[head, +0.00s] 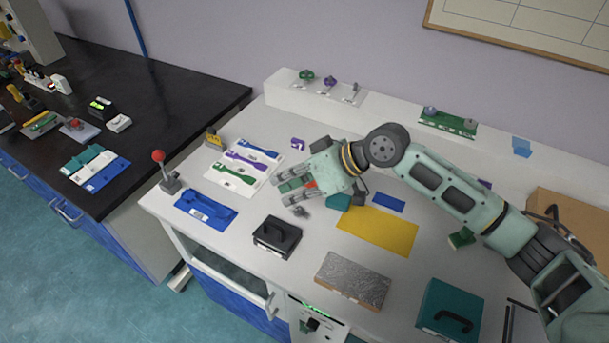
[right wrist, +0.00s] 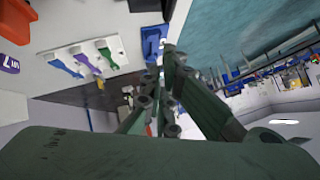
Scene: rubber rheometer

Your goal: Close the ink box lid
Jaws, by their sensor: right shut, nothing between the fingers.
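My right gripper (head: 281,188) reaches in from the right, low over the middle of the white bench. It is shut and empty; its fingers also show in the right wrist view (right wrist: 160,68). A small red part (head: 311,184) shows beside the fingers, partly hidden by them. A small teal box-like piece (head: 338,202) is just right of the gripper. I cannot tell for sure which of these belongs to the ink box, or how its lid stands. A red-orange block (right wrist: 14,20) is at the upper left of the right wrist view. My left gripper is not in view.
A black box with a handle (head: 276,237) is in front of the gripper, and a blue tray (head: 206,210) at its left. A white board (head: 236,182) holds coloured specimens. A yellow sheet (head: 377,231), a grey textured block (head: 352,278) and a teal handled box (head: 447,308) lie to the right.

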